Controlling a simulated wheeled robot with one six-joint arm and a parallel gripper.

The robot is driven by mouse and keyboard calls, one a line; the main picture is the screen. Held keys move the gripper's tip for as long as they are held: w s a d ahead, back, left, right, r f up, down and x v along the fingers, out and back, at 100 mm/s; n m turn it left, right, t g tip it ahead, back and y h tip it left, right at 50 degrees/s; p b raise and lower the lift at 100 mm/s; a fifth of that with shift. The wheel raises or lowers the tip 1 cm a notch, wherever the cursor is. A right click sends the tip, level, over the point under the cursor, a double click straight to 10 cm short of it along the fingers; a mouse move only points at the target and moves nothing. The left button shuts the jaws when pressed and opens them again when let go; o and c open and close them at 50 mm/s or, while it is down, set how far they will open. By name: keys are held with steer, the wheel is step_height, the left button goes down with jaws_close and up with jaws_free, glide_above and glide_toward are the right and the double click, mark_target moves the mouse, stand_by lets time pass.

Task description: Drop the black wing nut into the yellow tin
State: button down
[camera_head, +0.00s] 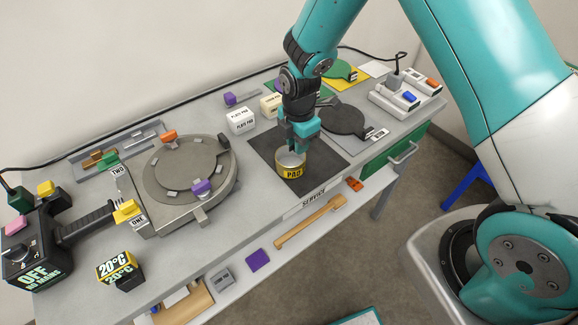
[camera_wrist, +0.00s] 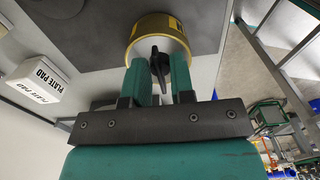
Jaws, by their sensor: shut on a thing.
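The yellow tin (camera_head: 294,171) stands on a dark mat on the cart top, with a "PAD" label on its front. In the wrist view the tin (camera_wrist: 146,28) is just beyond my fingertips, its pale round top facing me. My gripper (camera_head: 297,146) points down right over the tin. In the wrist view my gripper (camera_wrist: 160,72) has its teal fingers closed on the black wing nut (camera_wrist: 157,56), whose dark end shows against the tin's pale top. The wing nut is hidden in the head view. I cannot tell whether it touches the tin.
A black round plate (camera_head: 344,119) lies to the right. A large grey heater fixture (camera_head: 184,175) with coloured clips is at left. The dark mat (camera_head: 322,172) has free room around the tin.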

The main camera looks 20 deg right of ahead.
steer(key=shift+f+b, duration=0.3)
steer(key=shift+f, duration=0.6)
steer(key=c, duration=0.9)
jaws_free()
step_height(320, 180, up, 18)
steer(key=b, duration=0.3)
steer(key=shift+f, duration=0.25)
